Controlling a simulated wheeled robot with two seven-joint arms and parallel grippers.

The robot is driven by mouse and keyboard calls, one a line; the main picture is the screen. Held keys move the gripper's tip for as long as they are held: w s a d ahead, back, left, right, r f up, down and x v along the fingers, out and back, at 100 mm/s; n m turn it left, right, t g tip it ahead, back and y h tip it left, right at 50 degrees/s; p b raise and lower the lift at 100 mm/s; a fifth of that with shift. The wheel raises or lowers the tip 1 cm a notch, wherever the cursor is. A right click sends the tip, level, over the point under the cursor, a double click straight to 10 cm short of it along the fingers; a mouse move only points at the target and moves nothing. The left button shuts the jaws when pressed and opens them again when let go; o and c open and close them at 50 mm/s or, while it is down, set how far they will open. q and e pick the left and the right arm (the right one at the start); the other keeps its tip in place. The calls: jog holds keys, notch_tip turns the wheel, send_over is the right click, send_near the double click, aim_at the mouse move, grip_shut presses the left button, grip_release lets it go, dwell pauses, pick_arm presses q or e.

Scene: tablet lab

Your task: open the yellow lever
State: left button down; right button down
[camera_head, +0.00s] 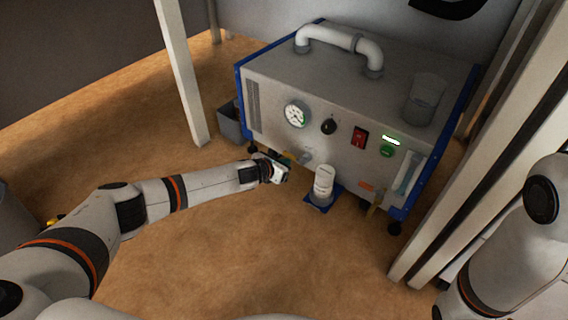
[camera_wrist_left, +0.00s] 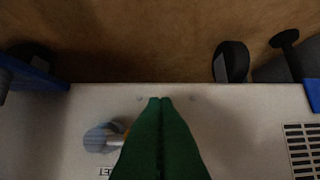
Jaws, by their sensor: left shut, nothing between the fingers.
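The grey machine (camera_head: 330,100) stands on the wooden floor with its front panel towards me. My left gripper (camera_head: 288,158) is at the lower left of that panel, next to a grey pipe stub (camera_head: 305,157). In the left wrist view the green fingers (camera_wrist_left: 160,100) are pressed together and empty in front of the panel. A small yellow-orange part (camera_wrist_left: 126,131), perhaps the yellow lever, shows beside the pipe stub (camera_wrist_left: 102,137), mostly hidden by the fingers. I cannot tell whether they touch it. Another yellowish part (camera_head: 376,204) hangs low at the panel's right. My right gripper is out of view.
A white cylinder on a blue base (camera_head: 322,188) stands before the panel, right of my left gripper. The panel carries a gauge (camera_head: 297,114), a black knob (camera_head: 328,126) and a red switch (camera_head: 359,137). White posts (camera_head: 181,75) flank the machine.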

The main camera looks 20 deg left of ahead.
pick_arm(q)
jog(key=shift+r+p, duration=0.2)
jog(key=shift+p, duration=0.25)
